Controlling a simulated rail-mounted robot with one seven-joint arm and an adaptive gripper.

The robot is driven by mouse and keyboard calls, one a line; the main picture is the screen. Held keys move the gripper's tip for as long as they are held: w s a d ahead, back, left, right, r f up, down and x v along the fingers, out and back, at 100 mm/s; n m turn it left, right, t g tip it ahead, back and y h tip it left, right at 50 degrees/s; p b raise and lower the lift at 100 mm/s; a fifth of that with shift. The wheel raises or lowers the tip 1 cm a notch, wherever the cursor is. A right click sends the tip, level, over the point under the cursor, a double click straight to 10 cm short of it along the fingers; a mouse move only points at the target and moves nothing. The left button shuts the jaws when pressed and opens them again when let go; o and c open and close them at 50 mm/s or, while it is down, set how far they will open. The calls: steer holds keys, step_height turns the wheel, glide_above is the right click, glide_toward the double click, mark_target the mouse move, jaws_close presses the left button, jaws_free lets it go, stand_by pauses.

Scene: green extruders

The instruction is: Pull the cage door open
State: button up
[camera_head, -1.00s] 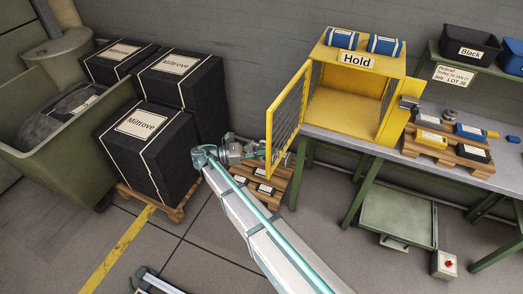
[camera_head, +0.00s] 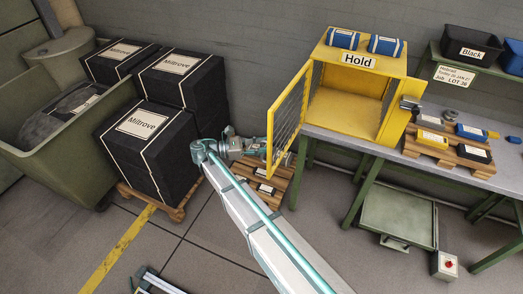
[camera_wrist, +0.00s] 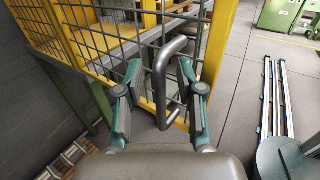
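The yellow cage (camera_head: 398,98) labelled "Hold" stands on the bench with its front open. Its mesh door (camera_head: 288,118) is swung well out to the left, and the same yellow frame and mesh fill the upper left of the wrist view (camera_wrist: 92,62). A grey bar handle (camera_wrist: 160,82) is on the door. My gripper (camera_wrist: 160,76) is open, with one finger on each side of the handle and visible gaps to it. In the head view my gripper (camera_head: 254,147) is at the door's lower outer edge, its tips partly hidden behind the door.
Black Miltrove boxes (camera_head: 146,134) are stacked on a pallet at the left, beside a green bin (camera_head: 88,140). A low pallet with dark items (camera_head: 265,188) lies below the door. The bench right of the cage holds a wooden pallet with blocks (camera_head: 428,150). Floor in front is open.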

steer(key=r, duration=0.7)
steer(key=shift+w+r, duration=0.2)
steer(key=shift+r, duration=0.05)
step_height(320, 180, down, 5)
steer(key=s+g+y, duration=0.1)
steer(key=y, duration=0.1)
steer(key=w+a+p, duration=0.6)
steer(key=w+a, duration=0.1)
steer(key=a, duration=0.3)
steer(key=shift+a+f+n, duration=0.2)
steer(key=shift+f+n, duration=0.2)
stand_by(0.4)
steer(key=shift+r+p, duration=0.1)
steer(key=shift+p, duration=0.5)
